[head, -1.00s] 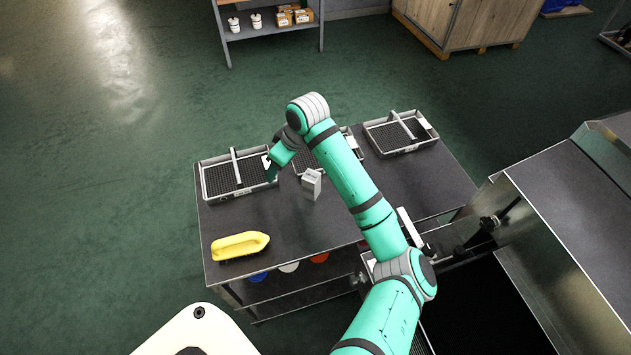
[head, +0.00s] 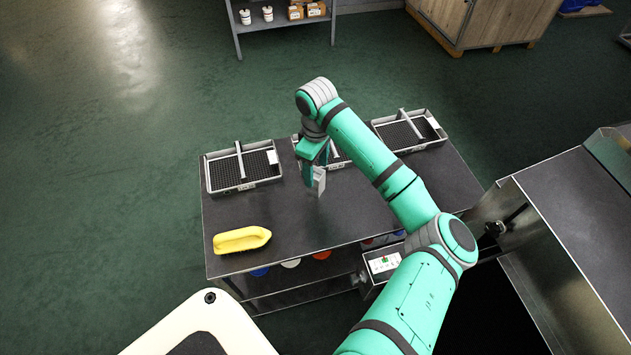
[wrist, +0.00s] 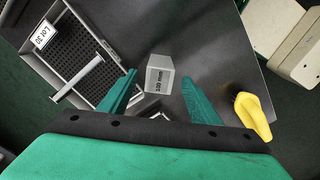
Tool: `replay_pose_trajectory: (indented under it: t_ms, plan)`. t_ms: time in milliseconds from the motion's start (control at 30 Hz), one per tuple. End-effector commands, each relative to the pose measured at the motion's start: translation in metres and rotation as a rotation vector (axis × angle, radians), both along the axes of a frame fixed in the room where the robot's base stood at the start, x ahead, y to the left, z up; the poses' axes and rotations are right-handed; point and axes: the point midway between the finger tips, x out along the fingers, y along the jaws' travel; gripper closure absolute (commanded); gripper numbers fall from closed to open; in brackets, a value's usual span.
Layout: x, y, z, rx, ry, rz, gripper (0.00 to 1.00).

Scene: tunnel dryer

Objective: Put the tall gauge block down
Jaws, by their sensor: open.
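The tall gauge block (head: 320,181) is a light grey block standing on the dark table top (head: 350,215), in front of the middle tray. In the wrist view the block (wrist: 159,75) shows a label reading "100 mm" and lies between and just beyond the two green fingers. My gripper (wrist: 160,88) is open, with a gap on both sides of the block. In the head view my gripper (head: 312,178) hangs at the block's left side and hides part of it.
Trays with black mesh floors stand along the back: a left one (head: 207,176), a middle one partly hidden by my arm, and a right one (head: 441,136). A yellow-handled brush (head: 242,239) lies at the front left. The table's middle front is clear.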

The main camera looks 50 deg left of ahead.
Motion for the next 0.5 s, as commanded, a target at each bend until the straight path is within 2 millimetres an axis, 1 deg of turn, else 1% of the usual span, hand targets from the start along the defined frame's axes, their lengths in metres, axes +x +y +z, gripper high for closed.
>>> replay_pose_trajectory:
  t_ms: [300,400,500]
  plan:
    - [0.0,0.003,-0.041,-0.003,0.001,0.002,0.43]
    - [0.0,0.003,-0.048,0.0,0.001,0.002,0.43]
    - [0.0,0.003,-0.05,0.0,0.001,0.002,0.43]
